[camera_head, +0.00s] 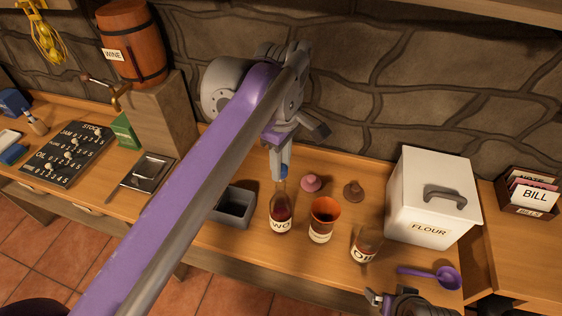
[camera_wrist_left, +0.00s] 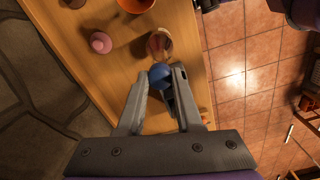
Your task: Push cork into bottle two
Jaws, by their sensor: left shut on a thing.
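Bottle two (camera_head: 280,217), dark red inside with a "TWO" label, stands upright on the wooden counter. My left gripper (camera_head: 281,168) is directly above its neck and shut on a small blue cork (camera_head: 284,172). In the left wrist view the blue cork (camera_wrist_left: 160,75) sits between the fingertips (camera_wrist_left: 160,82), in line with the bottle (camera_wrist_left: 159,45). I cannot tell whether the cork touches the bottle's mouth. My right gripper (camera_head: 376,298) is partly in view at the bottom; its jaw state is unclear.
An orange cup (camera_head: 325,208) stands right of bottle two, then another labelled bottle (camera_head: 366,243). A pink stopper (camera_head: 311,183) and a brown one (camera_head: 353,190) lie behind. A dark grey bin (camera_head: 235,207) is at left; a white flour box (camera_head: 433,190) at right.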

